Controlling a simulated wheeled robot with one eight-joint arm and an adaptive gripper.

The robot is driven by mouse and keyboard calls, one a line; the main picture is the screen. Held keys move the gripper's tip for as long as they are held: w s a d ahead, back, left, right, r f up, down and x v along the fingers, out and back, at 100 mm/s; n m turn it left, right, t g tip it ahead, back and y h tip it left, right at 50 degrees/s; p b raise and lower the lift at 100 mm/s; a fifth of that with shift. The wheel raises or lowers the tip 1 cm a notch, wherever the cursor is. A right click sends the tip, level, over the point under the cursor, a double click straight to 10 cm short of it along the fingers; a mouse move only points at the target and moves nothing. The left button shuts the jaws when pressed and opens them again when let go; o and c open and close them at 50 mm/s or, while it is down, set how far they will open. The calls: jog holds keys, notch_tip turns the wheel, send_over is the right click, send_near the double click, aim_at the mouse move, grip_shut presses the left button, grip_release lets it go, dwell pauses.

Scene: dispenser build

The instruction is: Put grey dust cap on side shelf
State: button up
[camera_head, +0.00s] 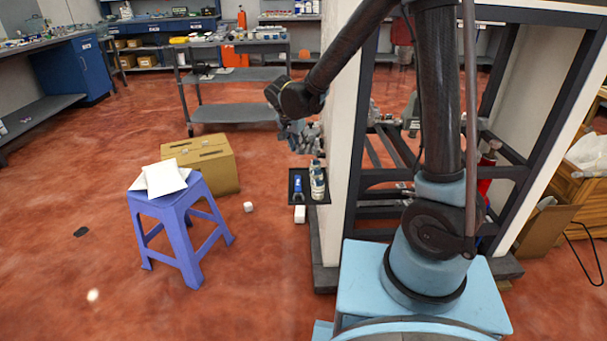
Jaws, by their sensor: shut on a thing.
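The side shelf (309,200) is a small black ledge at the left face of the white cabinet. A blue-and-white item (298,188) and a pale upright container (317,183) stand on it. My gripper (306,145) is above the shelf, pointing down, close to the cabinet's left face. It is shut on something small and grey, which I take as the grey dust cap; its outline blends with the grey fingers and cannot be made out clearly.
The white cabinet panel (340,150) stands right beside my gripper. A blue stool (170,208) with white packets and a cardboard box (212,165) stand to the left. A grey cart (235,115) is behind.

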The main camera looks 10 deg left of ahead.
jog(key=f, duration=0.4)
jog(key=shift+s+a+f, duration=0.2)
jog(key=shift+a+f, duration=0.05)
jog(key=shift+a, duration=0.05)
jog(key=shift+f, duration=2.05)
jog(key=o, duration=0.5)
jog(key=shift+v, duration=6.05)
